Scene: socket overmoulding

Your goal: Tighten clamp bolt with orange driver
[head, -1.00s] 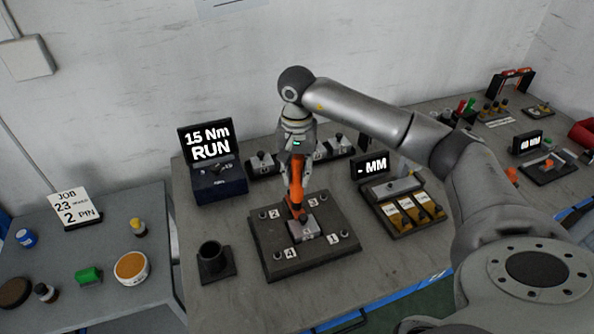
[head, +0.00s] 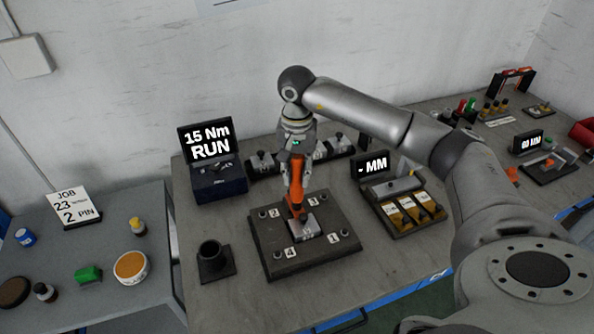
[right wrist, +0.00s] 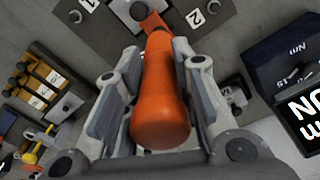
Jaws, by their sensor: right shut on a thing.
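My right gripper (head: 297,178) is shut on the orange driver (head: 296,196) and holds it roughly upright over the dark clamp plate (head: 268,262). In the right wrist view the driver (right wrist: 160,100) lies between the two fingers, its far end toward the plate (right wrist: 95,35). The plate has bolts at its corners marked 1, 2, 3 and 4, and a grey block (head: 308,229) at its middle. The driver's low end is over the back part of the block; I cannot tell whether it touches a bolt. My left gripper is not in view.
A dark display box (head: 219,182) reading "15 Nm RUN" stands behind left. A black cup holder (head: 213,262) is left of the plate. A tray of yellow-labelled parts (head: 408,212) and a "- MM" display (head: 371,168) are on the right. Bare table lies in front of the cup.

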